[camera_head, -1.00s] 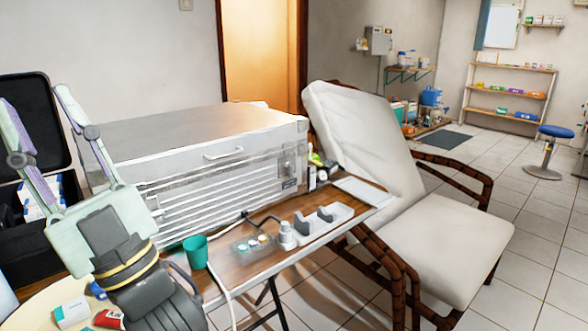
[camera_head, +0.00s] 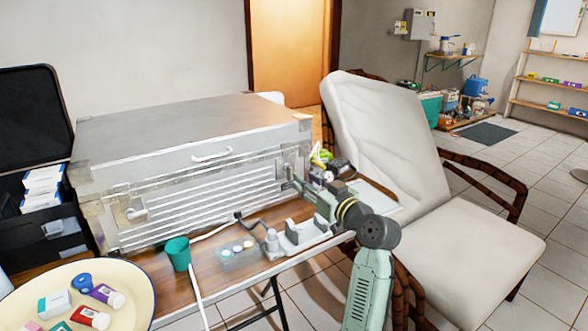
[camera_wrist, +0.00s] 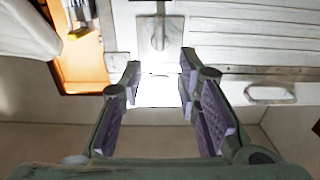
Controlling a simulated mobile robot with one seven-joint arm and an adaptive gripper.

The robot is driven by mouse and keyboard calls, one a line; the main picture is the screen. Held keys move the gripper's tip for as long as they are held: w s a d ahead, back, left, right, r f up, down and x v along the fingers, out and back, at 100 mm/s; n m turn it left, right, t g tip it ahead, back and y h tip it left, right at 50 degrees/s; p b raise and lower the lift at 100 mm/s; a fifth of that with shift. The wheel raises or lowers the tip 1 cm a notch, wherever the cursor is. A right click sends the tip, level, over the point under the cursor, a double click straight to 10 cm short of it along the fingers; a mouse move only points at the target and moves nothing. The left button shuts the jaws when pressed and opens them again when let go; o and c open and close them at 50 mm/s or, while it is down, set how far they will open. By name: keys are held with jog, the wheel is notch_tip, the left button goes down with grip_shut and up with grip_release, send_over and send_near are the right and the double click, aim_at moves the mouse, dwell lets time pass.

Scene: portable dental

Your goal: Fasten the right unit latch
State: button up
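The unit is a silver metal case (camera_head: 200,165) with a slatted front, standing on the table. Its right latch (camera_head: 288,171) is on the front face near the right corner, partly hidden by my gripper in the head view. In the wrist view the latch (camera_wrist: 158,32) shows as a grey plate with a raised lever, just beyond and between my fingertips. My gripper (camera_head: 299,187) is in front of the latch. In the wrist view my gripper (camera_wrist: 160,64) has its fingers apart with nothing between them; contact with the latch cannot be told.
A left latch (camera_head: 135,211) and a lid handle (camera_head: 212,154) are on the case. A green cup (camera_head: 178,253), a small clear tray (camera_head: 237,253) and a white holder (camera_head: 300,240) stand along the table front. Bottles (camera_head: 320,160) and a reclining chair (camera_head: 395,140) are to the right.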

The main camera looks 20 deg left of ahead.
aim_at(291, 169)
jog(key=p+x, duration=0.1)
jog(key=x, duration=0.6)
jog(key=shift+c, duration=0.6)
jog(key=shift+s, duration=0.1)
grip_shut()
